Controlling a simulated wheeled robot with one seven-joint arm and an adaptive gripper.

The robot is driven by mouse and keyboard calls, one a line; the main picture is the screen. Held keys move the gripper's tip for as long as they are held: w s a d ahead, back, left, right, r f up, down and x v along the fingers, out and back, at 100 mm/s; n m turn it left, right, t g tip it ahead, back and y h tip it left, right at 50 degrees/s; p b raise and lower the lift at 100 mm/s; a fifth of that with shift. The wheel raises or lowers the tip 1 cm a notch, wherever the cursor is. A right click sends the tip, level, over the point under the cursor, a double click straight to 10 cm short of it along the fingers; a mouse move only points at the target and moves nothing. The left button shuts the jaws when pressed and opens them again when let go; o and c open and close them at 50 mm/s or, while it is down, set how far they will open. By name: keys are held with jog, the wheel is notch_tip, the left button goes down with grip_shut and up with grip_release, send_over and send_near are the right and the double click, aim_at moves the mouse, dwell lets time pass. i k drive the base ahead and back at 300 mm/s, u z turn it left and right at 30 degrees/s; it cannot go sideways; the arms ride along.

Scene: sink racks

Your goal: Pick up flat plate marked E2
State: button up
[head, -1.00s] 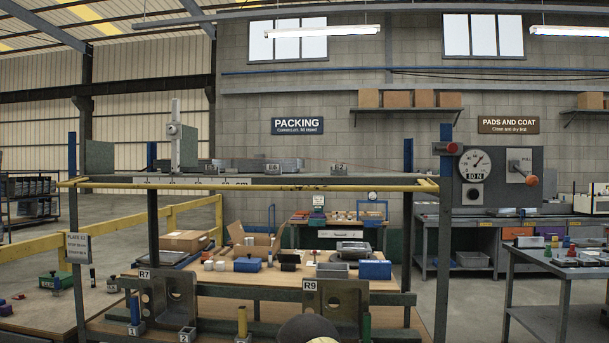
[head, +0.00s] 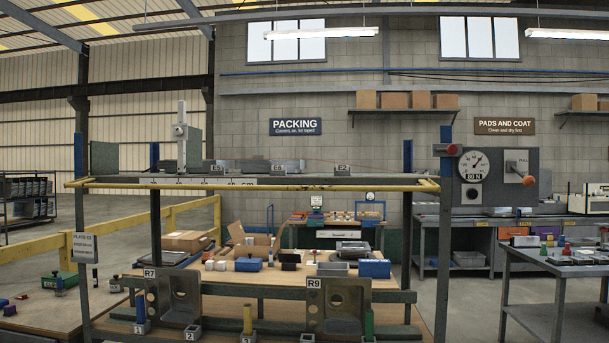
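A small tag reading E2 (head: 342,168) stands on the raised grey shelf (head: 390,181) in the head view, right of its middle. The shelf is seen nearly edge-on, so the flat plate by this tag cannot be made out clearly. To its left are tags reading E6 (head: 277,168) and E5 (head: 215,168), with low grey pieces around them. My gripper is not in view.
A yellow bar (head: 330,187) runs along the shelf front between uprights. A gauge column (head: 181,140) stands at the shelf's left. Below are grey brackets marked R7 (head: 180,295) and R9 (head: 345,300), and several coloured posts.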

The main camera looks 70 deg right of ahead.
aim_at(340, 169)
jog(key=u, duration=0.05)
jog(key=i, duration=3.05)
jog(key=z, duration=2.75)
